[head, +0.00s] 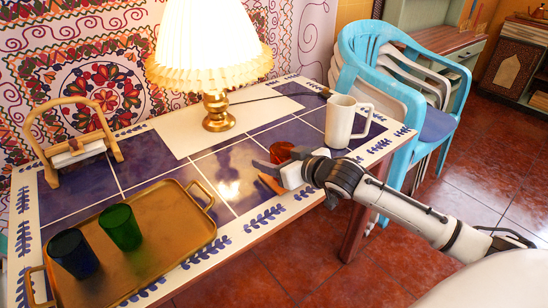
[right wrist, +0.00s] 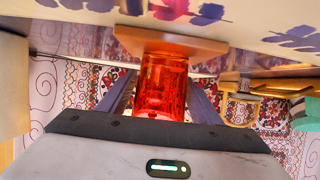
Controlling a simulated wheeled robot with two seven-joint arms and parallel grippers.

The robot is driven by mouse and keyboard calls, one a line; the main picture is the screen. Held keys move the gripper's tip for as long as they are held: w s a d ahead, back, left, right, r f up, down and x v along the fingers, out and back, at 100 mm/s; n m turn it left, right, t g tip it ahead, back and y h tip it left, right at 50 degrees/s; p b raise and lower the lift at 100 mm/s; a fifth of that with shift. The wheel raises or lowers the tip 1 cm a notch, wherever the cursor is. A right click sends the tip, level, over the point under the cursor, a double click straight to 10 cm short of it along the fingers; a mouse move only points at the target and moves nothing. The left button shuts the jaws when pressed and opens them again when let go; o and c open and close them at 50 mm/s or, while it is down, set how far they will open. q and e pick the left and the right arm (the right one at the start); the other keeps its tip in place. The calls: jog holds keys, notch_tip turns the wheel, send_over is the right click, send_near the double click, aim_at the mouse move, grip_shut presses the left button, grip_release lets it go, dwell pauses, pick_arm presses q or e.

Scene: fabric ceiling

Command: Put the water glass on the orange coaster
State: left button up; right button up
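The red, see-through water glass (head: 281,152) is between the fingers of my right gripper (head: 279,168), near the front right of the table. The right wrist view is upside down and shows the glass (right wrist: 162,88) upright, with a finger close against each side. My right gripper (right wrist: 162,98) looks shut on it. The orange coaster (head: 270,185) lies on the table under the gripper, its far part hidden. In the wrist view the coaster (right wrist: 170,43) meets the glass's base; whether they touch or stand slightly apart I cannot tell. My left gripper is not in view.
A white mug (head: 340,122) stands behind and right of my gripper. A lit lamp (head: 217,110) stands at the back. A gold tray (head: 165,240) holds a green glass (head: 120,228) and a dark blue glass (head: 73,254). A wooden holder (head: 75,150) stands left. The table's middle is clear.

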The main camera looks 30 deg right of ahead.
jog(key=shift+o, duration=0.2)
jog(key=shift+r, duration=0.1)
jog(key=p+v, duration=0.1)
jog(key=v, duration=1.1)
jog(key=shift+a, duration=0.1)
dwell(1.0)
